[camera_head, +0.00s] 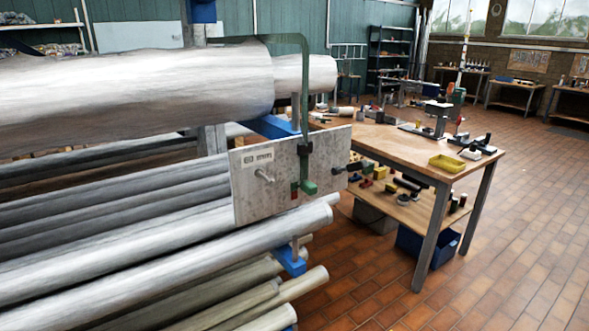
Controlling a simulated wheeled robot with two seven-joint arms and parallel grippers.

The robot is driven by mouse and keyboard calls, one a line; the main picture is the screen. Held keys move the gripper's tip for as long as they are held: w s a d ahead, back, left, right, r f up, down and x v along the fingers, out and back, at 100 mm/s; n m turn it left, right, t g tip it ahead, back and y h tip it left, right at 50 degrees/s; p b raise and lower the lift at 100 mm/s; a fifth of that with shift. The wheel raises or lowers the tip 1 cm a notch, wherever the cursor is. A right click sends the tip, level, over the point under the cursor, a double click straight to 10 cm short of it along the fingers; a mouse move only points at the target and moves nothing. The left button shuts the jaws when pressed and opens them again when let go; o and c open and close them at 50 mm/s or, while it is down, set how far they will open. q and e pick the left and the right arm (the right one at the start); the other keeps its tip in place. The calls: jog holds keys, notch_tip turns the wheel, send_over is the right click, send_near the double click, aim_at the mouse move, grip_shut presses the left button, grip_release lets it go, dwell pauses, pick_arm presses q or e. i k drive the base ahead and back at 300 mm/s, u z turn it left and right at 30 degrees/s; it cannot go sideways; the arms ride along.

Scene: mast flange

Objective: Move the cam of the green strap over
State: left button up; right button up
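A green strap (304,90) runs over the end of the large grey mast (140,88) and hangs down in front of the metal plate (258,200). A small green block, which looks like the strap's cam (309,187), sits low on the plate at the strap's lower end. A small red piece (294,190) is just to its left. I cannot tell which way the cam is turned. Neither of my grippers is in view.
Long grey pipes (120,250) lie stacked below the mast on the left. The plate has a protruding pin (264,175). A wooden workbench (400,145) with tools and a yellow tray (447,163) stands behind at the right. The tiled floor (520,220) at right is clear.

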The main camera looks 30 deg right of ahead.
aim_at(363, 164)
jog(key=z, duration=2.95)
jog(key=k, duration=0.05)
jog(key=u, duration=1.6)
